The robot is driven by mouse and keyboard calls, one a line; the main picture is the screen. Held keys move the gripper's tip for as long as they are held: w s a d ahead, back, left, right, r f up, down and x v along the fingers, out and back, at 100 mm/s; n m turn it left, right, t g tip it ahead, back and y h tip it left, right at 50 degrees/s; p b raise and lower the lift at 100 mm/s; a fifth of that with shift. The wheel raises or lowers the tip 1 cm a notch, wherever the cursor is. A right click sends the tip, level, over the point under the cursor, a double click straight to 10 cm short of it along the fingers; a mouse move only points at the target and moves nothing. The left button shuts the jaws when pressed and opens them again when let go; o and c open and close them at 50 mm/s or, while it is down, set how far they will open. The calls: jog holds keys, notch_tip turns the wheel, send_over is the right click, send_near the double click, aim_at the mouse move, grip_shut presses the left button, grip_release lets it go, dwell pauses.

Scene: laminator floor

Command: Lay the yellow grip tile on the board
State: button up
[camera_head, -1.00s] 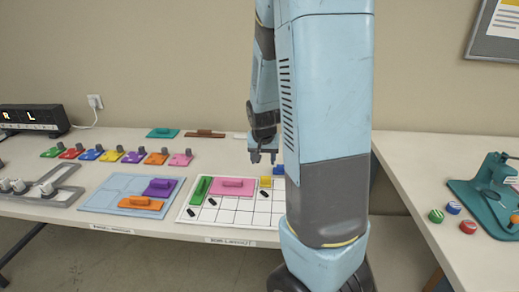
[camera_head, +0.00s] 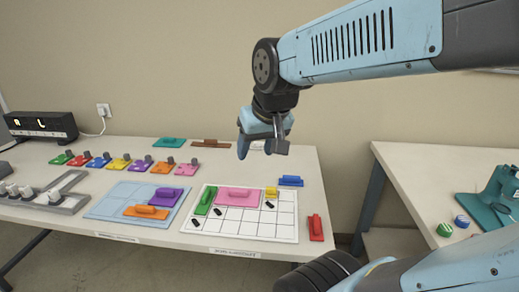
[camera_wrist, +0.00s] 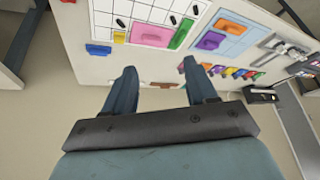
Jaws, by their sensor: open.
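The yellow grip tile (camera_head: 271,192) lies on the white gridded board (camera_head: 262,230), in the back row at the right of the pink tile. In the wrist view the yellow tile (camera_wrist: 119,37) also shows on the board (camera_wrist: 101,18), next to the pink tile. My gripper (camera_head: 262,146) is open and empty. It hangs above and behind the board, near the table's back edge, apart from the tile. Both fingers (camera_wrist: 158,68) show in the wrist view with nothing between them.
Green (camera_head: 206,200) and pink (camera_head: 238,197) tiles sit on the board. Blue (camera_head: 290,181) and red (camera_head: 316,228) tiles lie beside it on the table. A blue board (camera_head: 101,207) with purple and orange tiles is at left. Teal (camera_head: 170,142) and brown (camera_head: 210,143) tiles lie behind.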

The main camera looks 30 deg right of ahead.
jog(key=shift+n, duration=0.4)
jog(key=s, duration=0.1)
jog(key=s+r, duration=0.1)
jog(key=s+a, duration=0.1)
jog(key=shift+s+r, duration=0.15)
jog(key=shift+s, duration=0.2)
jog(key=shift+w, duration=0.1)
jog(key=shift+c, duration=0.5)
